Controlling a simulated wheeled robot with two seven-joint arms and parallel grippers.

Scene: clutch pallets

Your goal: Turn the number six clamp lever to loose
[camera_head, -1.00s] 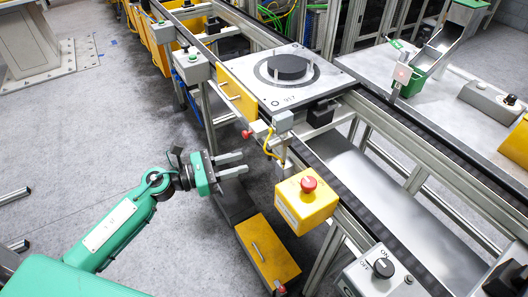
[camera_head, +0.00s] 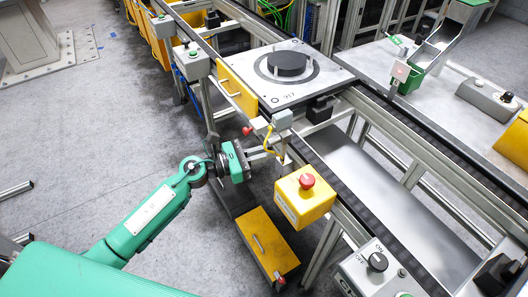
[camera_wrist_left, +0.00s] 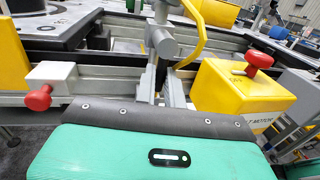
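I cannot read a number six or a tight or loose mark on any lever. A small red knob (camera_head: 247,131) sticks out from the near side of the line; the left wrist view shows it on a white block (camera_wrist_left: 50,75). My left gripper (camera_head: 266,152) is just below these, pointing towards the line. In the wrist view its narrow grey fingers (camera_wrist_left: 162,88) look apart, with the fitting beyond. I see no clear contact. My right gripper is out of view.
A yellow box with a red emergency button (camera_head: 305,197) stands close right of the left gripper. A yellow drawer-like box (camera_head: 268,245) is low below it. The pallet plate with a black disc (camera_head: 290,65) lies on the line. Open floor (camera_head: 100,150) is at left.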

